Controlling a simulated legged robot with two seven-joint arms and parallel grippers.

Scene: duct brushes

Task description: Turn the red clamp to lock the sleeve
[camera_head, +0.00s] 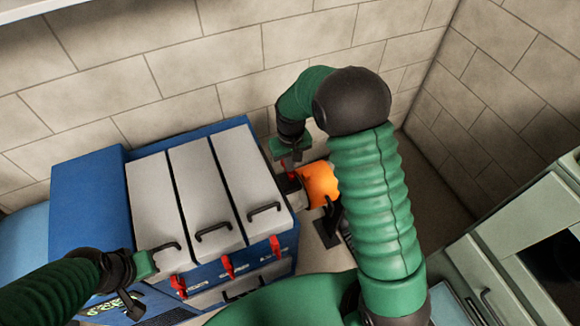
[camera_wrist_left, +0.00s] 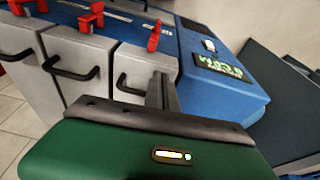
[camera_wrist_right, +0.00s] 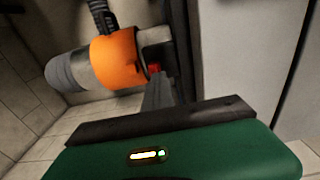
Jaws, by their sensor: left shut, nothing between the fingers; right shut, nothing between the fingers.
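The orange sleeve (camera_head: 320,184) is at the right side of the blue machine (camera_head: 88,200). In the right wrist view the sleeve (camera_wrist_right: 116,60) fits around a silver pipe (camera_wrist_right: 66,72). The red clamp (camera_head: 291,174) is beside the sleeve, at its machine end. Only a small red part of it (camera_wrist_right: 154,68) shows in the right wrist view, just beyond the fingertips. My right gripper (camera_head: 290,160) is shut and empty, close above the clamp; I cannot tell whether it touches. My left gripper (camera_head: 158,256) is shut and empty by the machine's front left, near a panel handle.
The machine has grey panels (camera_head: 205,185) with black handles and several red latches (camera_head: 228,266) along the front. A black stand (camera_head: 328,228) is below the sleeve. A brick wall (camera_head: 180,85) stands behind, and a pale green cabinet (camera_head: 525,230) at the right.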

